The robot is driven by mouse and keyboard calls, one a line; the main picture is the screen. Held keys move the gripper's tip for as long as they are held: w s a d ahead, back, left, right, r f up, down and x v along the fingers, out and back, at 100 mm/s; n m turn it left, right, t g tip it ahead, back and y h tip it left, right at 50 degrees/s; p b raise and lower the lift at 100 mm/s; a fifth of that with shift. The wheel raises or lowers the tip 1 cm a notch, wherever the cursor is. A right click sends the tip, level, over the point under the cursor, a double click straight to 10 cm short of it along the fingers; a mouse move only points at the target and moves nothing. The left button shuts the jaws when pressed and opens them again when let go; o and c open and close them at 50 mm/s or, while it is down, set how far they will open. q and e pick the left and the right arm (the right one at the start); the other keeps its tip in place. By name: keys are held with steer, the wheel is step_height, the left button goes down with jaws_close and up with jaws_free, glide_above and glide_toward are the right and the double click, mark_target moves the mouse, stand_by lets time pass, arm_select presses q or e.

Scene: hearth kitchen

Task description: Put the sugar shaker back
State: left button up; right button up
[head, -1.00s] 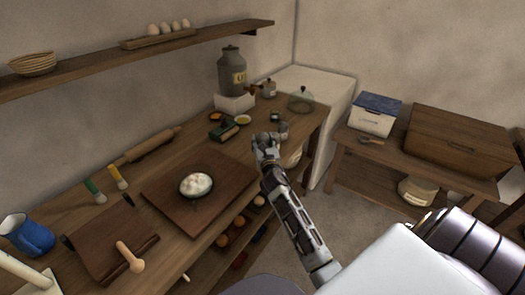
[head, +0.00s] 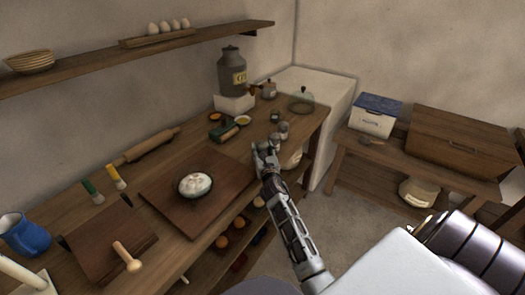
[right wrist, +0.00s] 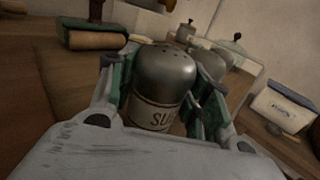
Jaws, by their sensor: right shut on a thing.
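The sugar shaker (right wrist: 165,80) has a grey metal dome with holes on top and a pale label with letters starting "SU". In the right wrist view it stands upright between the fingers of my right gripper (right wrist: 160,95), which is shut on it. In the head view my right gripper (head: 266,152) is at the front edge of the wooden counter, right of the dark board; the shaker is small and hard to make out there. I cannot tell whether its base touches the counter. My left gripper is not in view.
Small jars (head: 284,128) stand just beyond the gripper, with a glass dome (head: 301,101) and a grey urn (head: 232,72) farther back. A dark board (head: 170,205) with a white mound (head: 195,185) lies left.

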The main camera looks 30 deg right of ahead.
steer(key=shift+f, duration=0.1)
steer(key=o, duration=0.7)
steer(key=shift+c, duration=0.2)
steer(key=o, duration=0.4)
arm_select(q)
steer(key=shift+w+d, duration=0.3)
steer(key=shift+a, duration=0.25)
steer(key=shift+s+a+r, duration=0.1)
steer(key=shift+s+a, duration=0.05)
